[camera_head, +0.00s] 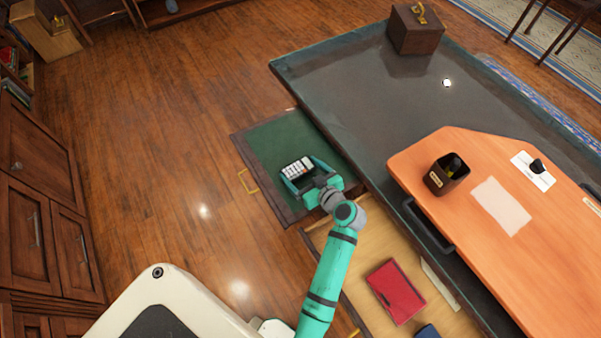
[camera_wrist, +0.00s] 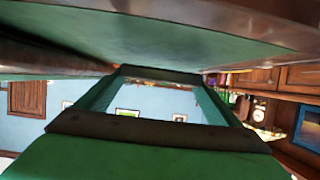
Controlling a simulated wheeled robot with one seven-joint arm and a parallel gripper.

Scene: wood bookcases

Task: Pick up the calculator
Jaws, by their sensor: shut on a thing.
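The calculator (camera_head: 297,168), dark with pale keys, is in the head view over the green-lined open drawer (camera_head: 268,145). My gripper (camera_head: 299,171) is shut on it, one teal finger along each side. Whether the calculator is lifted clear of the drawer lining or still touches it, I cannot tell. In the wrist view, my gripper (camera_wrist: 160,75) shows its two green fingers reaching forward, with a thin dark bar between the tips. The calculator's keys do not show there.
The dark desk (camera_head: 350,85) stands right of the drawer. A second open drawer (camera_head: 360,262) holds a red book (camera_head: 396,291). The orange desktop (camera_head: 450,215) carries a dark pen holder (camera_head: 447,174). A wooden box (camera_head: 415,30) is at the far end. The wood floor at left is clear.

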